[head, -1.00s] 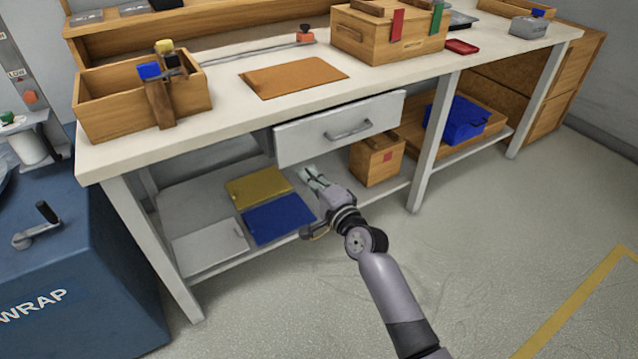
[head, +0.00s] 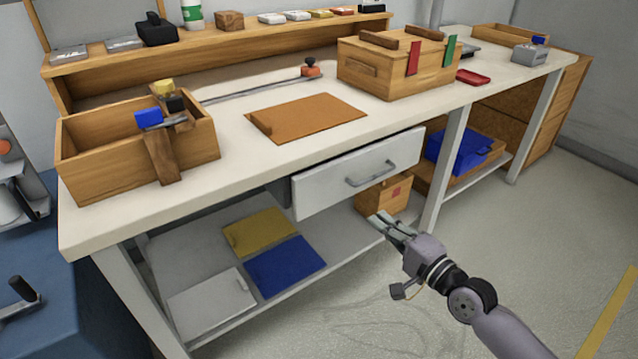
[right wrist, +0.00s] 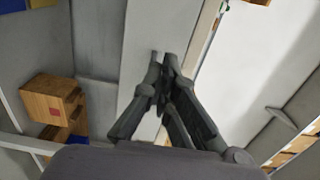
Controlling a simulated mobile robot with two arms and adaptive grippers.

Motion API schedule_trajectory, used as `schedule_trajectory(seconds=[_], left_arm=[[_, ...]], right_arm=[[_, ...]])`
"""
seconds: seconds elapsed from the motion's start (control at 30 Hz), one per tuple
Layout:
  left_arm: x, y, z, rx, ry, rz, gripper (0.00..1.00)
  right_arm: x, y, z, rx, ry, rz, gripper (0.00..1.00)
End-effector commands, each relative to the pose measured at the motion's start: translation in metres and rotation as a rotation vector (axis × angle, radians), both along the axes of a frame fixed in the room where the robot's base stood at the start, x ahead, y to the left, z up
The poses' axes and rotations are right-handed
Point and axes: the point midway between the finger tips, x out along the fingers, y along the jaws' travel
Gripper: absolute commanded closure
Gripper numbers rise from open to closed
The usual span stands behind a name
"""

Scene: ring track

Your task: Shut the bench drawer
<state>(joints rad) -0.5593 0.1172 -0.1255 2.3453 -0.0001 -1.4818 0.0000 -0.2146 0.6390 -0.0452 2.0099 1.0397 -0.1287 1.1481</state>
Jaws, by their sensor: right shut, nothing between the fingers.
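The bench drawer (head: 335,188) is a pale grey box front under the bench top, with a grey bar handle (head: 371,174). It stands out from the bench, and part of its left side shows. My right gripper (head: 381,221) is shut and empty, below and in front of the drawer front, a little right of the handle. It looks apart from the drawer in the head view. In the right wrist view the closed fingers (right wrist: 163,62) lie in front of a pale panel; I cannot tell whether they touch it. My left gripper is not in view.
The bench top (head: 235,160) carries a brown board (head: 310,118), an open wooden box (head: 85,170) and a lidded wooden box (head: 390,78). A small wooden box (head: 398,200) and yellow and blue panels (head: 285,265) sit on the lower shelf. Floor in front is clear.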

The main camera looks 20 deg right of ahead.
Motion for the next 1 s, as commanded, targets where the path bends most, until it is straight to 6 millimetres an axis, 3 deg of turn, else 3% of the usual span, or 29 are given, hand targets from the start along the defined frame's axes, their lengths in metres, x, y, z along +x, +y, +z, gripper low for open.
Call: schedule_trajectory(seconds=[0.13,0.27,0.67,0.8,1.0], left_arm=[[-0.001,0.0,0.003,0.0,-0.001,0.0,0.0],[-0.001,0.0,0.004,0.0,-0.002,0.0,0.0],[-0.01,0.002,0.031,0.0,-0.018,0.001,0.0],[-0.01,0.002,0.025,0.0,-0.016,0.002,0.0],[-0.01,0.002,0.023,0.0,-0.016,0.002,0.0]], right_arm=[[0.004,0.0,0.002,0.003,-0.001,0.003,1.0],[0.02,0.006,0.003,0.005,-0.003,0.002,1.0],[0.094,0.034,0.001,0.004,-0.002,0.003,1.0],[0.114,0.041,0.001,0.002,-0.002,0.003,1.0],[0.128,0.046,0.001,0.001,0.0,0.003,1.0]])
